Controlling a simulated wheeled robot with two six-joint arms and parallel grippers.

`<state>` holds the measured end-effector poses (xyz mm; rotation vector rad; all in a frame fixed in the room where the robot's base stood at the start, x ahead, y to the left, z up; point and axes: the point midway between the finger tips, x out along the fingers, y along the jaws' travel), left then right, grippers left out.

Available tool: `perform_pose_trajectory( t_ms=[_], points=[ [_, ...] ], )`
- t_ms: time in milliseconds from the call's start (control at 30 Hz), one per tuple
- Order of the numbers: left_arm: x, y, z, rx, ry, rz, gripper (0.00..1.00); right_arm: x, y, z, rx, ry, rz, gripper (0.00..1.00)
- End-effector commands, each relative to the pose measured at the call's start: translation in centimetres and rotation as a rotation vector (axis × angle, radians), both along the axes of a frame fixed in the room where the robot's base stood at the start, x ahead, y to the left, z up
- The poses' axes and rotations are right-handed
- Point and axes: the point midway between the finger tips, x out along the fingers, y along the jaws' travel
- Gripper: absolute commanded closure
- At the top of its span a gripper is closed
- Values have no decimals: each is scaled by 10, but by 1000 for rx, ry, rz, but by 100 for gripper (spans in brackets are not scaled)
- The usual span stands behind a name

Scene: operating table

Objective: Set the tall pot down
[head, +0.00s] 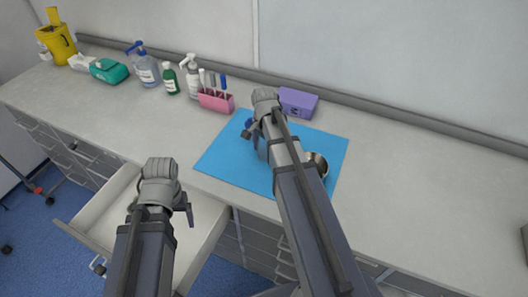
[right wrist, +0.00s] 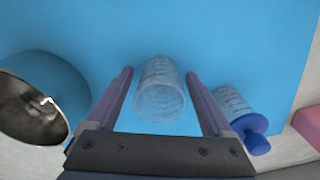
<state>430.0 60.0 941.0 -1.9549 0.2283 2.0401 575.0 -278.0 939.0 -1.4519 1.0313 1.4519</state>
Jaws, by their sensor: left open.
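A clear ribbed pot (right wrist: 160,92), which I take to be the tall pot, is on the blue mat (head: 225,158) in the right wrist view, its round end toward the camera. My right gripper (right wrist: 160,75) is open, with one finger on each side of the pot and narrow gaps showing. In the head view my right arm hides this pot. My left gripper (head: 162,200) is over the open drawer (head: 95,215), open, its fingers partly hidden by its own wrist.
A steel bowl (right wrist: 35,108) is left of the pot, and a clear container with a blue cap (right wrist: 250,130) is right of it. A pink holder (head: 216,101), a purple box (head: 298,102) and several bottles stand behind.

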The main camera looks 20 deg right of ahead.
Motion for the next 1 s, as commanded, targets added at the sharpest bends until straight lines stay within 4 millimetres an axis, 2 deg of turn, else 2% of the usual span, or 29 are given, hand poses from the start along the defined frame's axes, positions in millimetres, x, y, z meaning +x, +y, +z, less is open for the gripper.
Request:
perform_pose_trajectory(
  t_ms=[67, 733, 1000],
  points=[
    [0, 0, 0, 0, 0, 0, 15, 0, 0, 0, 0, 0, 0, 25],
    [0, 0, 0, 0, 0, 0, 15, 0, 0, 0, 0, 0, 0, 100],
    [0, 0, 1, 0, 0, 0, 15, 0, 0, 1, 0, 0, 0, 100]
  ],
)
